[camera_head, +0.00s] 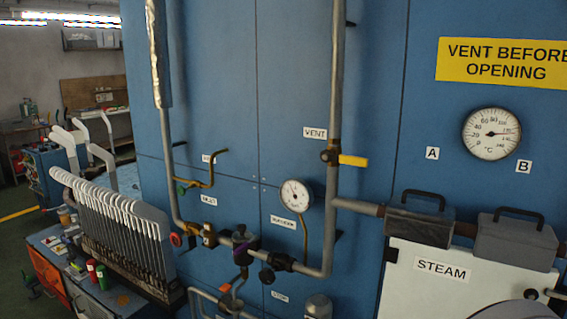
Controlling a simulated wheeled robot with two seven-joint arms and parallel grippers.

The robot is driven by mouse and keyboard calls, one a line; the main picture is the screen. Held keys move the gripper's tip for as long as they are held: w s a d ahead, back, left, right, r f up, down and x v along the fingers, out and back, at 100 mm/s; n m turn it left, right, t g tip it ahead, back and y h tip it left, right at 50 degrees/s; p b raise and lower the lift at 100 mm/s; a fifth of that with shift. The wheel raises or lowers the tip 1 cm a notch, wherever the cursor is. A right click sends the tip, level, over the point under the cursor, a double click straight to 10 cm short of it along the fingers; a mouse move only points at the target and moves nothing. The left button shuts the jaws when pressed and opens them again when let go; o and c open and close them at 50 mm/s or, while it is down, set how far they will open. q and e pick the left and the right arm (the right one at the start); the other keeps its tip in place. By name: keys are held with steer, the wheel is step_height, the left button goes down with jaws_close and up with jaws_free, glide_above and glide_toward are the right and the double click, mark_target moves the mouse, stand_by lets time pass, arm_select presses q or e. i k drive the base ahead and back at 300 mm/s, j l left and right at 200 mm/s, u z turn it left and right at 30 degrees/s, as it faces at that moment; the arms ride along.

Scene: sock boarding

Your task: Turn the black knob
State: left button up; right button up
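A small round black knob (267,275) sits at the end of a short stem below the black fitting on the lower grey pipe, left of centre at the bottom. Another black knob (531,294) shows at the lower right, by the white panel marked STEAM (442,269). A dark valve body (241,245) with a purple band beside it stands on the pipe left of the first knob. I cannot tell from the view which knob the task means. Neither of my grippers is in view.
A yellow-handled valve (353,161) marked VENT, a pressure gauge (296,195) and a red knob (176,240) are on the pipework before the blue cabinet (370,80). A thermometer dial (491,134) hangs at right. A rack of white boards (125,225) stands at left.

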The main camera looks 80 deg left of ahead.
mark_target(267, 276)
steer(key=u, duration=3.2)
